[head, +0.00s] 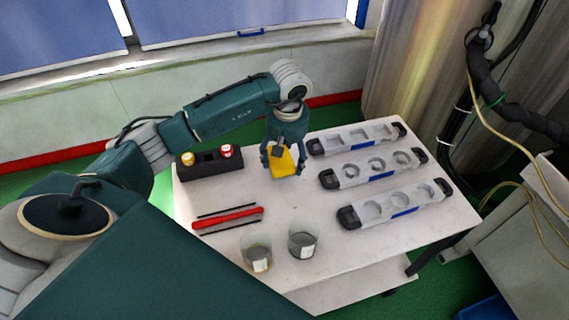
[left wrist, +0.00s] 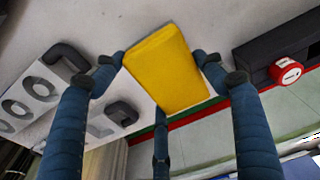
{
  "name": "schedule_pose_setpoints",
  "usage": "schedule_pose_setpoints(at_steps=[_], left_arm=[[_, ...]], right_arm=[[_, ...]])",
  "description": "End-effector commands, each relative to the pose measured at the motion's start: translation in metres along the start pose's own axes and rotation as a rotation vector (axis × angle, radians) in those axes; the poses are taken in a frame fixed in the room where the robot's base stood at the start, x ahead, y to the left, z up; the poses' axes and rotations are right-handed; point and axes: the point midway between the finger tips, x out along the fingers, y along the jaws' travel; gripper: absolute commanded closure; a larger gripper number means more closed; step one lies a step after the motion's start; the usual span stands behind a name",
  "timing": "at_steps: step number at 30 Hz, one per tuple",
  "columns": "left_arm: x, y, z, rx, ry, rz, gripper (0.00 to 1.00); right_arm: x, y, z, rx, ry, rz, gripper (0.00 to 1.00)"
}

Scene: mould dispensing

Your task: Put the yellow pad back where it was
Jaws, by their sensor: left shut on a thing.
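The yellow pad (head: 284,161) is held by my left gripper (head: 283,156) over the white table, between the black block and the mould trays in the head view. In the left wrist view the yellow pad (left wrist: 167,68) sits between the blue fingers (left wrist: 165,72), tilted. The left gripper is shut on it. I cannot tell exactly how high above the table the pad is. My right gripper is not in view.
A black block (head: 192,173) with yellow-topped and red-topped containers stands at the back left. Three mould trays (head: 360,172) lie on the right. A red tool (head: 227,217) and two clear beakers (head: 303,241) are nearer the front. The table middle (head: 290,202) is clear.

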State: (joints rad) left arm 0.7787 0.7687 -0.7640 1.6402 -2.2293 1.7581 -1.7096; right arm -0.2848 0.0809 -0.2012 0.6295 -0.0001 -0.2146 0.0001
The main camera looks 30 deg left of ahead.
Motion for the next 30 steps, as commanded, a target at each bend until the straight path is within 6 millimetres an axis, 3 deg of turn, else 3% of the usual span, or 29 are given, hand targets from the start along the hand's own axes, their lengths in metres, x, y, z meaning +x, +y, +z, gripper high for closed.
schedule_pose_setpoints(at_steps=[6,10,17,18,21,30], left_arm=[[0.031,-0.001,0.005,0.001,-0.004,-0.002,0.56],[0.035,0.000,0.005,0.000,0.000,-0.001,0.56],[0.038,0.000,0.005,0.001,0.000,-0.001,0.57],[0.039,-0.001,0.005,0.001,-0.001,-0.002,0.27],[0.037,0.000,0.005,0.001,-0.001,-0.002,0.10],[0.036,0.000,0.005,0.001,-0.001,-0.001,0.10]], right_arm=[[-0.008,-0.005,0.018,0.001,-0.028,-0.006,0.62],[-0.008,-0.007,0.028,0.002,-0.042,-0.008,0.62],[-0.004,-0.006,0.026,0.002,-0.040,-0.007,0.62],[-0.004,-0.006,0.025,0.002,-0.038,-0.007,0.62],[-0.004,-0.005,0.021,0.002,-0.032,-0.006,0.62],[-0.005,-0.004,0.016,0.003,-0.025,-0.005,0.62]])
